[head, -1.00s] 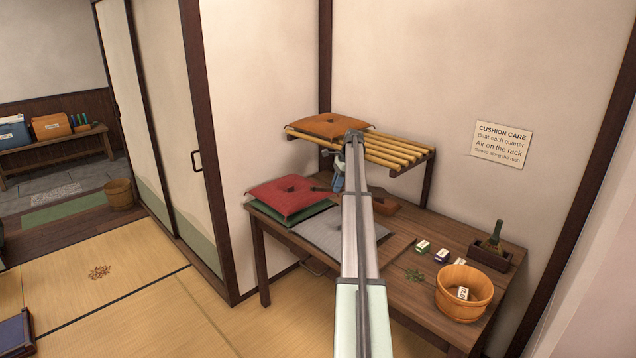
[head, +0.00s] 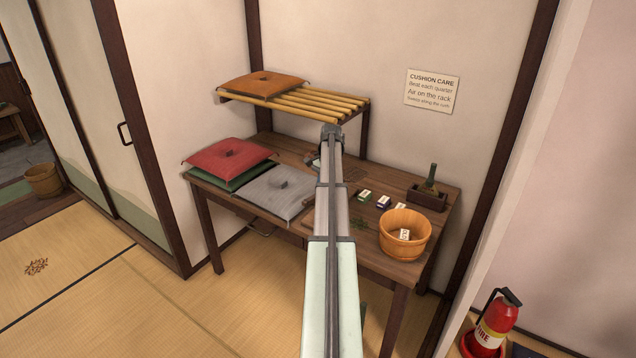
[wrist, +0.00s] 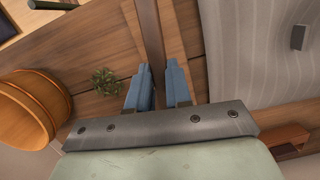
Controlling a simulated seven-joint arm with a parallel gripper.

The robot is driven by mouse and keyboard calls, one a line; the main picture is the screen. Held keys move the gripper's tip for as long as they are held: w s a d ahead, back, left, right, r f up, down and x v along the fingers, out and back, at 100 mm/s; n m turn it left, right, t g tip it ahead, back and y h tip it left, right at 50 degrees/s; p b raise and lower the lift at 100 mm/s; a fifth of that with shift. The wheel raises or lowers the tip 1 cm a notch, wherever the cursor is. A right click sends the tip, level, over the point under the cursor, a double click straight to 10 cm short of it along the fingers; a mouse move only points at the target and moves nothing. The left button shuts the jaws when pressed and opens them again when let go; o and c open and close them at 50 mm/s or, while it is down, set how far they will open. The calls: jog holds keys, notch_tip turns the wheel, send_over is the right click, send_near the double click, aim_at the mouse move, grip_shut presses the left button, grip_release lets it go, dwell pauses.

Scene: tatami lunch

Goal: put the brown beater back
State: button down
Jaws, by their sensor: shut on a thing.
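My gripper (wrist: 158,85) shows in the wrist view with its two blue-grey fingers closed on a narrow brown handle. I take this to be the brown beater (wrist: 153,35); it runs up out of the picture from between the fingers, and its far end is cut off. In the head view my own arm hides most of the gripper and beater, over the table (head: 385,245) below the slatted rack. A reddish-brown block (wrist: 285,138) lies at the lower right of the wrist view, apart from the fingers; I cannot tell whether it is the beater's holder.
A grey cushion (head: 275,192) lies left of the arm, beside red (head: 228,158) and green cushions. The slatted rack (head: 310,100) overhangs the table with an orange cushion (head: 262,84). A wooden tub (head: 404,234), small boxes (head: 384,202) and a dark planter (head: 427,198) stand right.

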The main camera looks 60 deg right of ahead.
jog(key=shift+n, duration=0.8)
jog(key=shift+f+h, duration=0.15)
jog(key=shift+h, duration=0.15)
jog(key=shift+d+f, duration=0.1)
jog(key=shift+f, duration=3.55)
jog(key=c, duration=1)
grip_release()
jog(key=shift+o, duration=0.2)
jog(key=r, duration=0.4)
jog(key=d+r, duration=0.1)
jog(key=r, duration=0.8)
jog(key=shift+w+d+r, duration=0.1)
jog(key=shift+d+r, duration=0.25)
jog(key=shift+d, duration=0.05)
jog(key=shift+a, duration=0.1)
